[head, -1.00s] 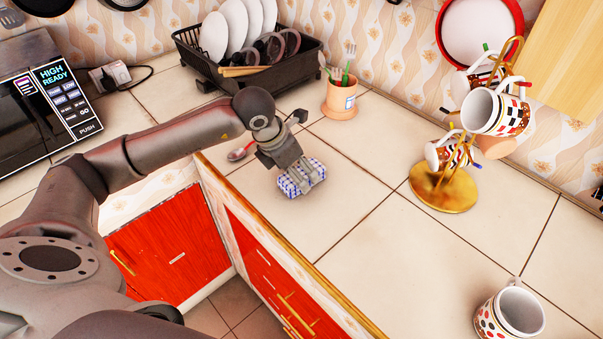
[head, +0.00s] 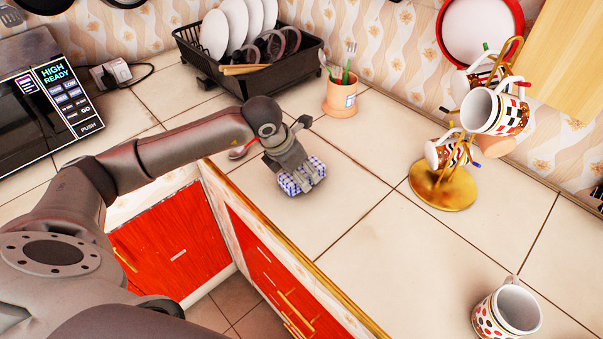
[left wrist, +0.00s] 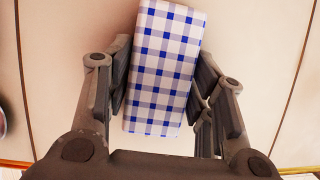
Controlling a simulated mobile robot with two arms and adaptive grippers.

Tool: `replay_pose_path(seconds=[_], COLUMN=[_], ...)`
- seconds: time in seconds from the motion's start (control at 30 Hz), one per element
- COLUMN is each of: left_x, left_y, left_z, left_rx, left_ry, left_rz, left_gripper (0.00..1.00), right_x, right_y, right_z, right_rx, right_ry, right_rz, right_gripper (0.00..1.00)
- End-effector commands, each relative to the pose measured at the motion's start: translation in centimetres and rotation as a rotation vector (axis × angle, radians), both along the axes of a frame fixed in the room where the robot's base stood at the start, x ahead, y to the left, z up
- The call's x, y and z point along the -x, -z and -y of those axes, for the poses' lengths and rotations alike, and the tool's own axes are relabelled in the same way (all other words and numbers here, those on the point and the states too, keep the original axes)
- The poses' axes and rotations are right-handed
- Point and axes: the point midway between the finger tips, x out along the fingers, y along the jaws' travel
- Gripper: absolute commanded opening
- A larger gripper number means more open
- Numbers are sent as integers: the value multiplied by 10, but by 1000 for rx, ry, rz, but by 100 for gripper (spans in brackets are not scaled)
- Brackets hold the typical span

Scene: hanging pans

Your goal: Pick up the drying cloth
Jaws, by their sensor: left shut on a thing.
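The drying cloth (head: 288,186) is a small folded block of blue and white check. It is at the counter near its front edge, and the left wrist view shows it large (left wrist: 165,75). My left gripper (head: 301,178) comes down on it from above. In the left wrist view its fingers (left wrist: 163,85) lie along both long sides of the cloth, shut on it. I cannot tell whether the cloth touches the tiles or is slightly above them. My right gripper is not in view.
A spoon (head: 238,153) lies beside my left gripper. A gold mug stand (head: 443,190) and a mug (head: 508,312) are to the right. The middle counter is clear.

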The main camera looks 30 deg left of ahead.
Motion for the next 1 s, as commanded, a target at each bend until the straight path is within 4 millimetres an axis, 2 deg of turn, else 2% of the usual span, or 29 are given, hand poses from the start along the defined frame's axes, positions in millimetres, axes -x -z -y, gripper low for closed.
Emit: replay_pose_path(seconds=[0.23, 0.43, 0.57, 0.73, 1.0], left_x=[-1, 1, 20, 52, 102], left_y=[-8, -35, -55, -92, -112], left_z=[0, -1, -7, -14, -27], left_rx=[-1, -1, -4, -6, -6], left_ry=[-1, 0, 0, 1, -3], left_rz=[3, 5, 6, 7, 3], left_gripper=[26, 26, 26, 26, 26], right_x=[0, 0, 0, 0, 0], right_y=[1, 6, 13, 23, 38], right_z=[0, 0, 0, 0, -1], right_rx=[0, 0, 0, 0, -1], right_ry=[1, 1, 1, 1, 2], right_rz=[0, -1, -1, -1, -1], right_gripper=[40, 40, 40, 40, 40])
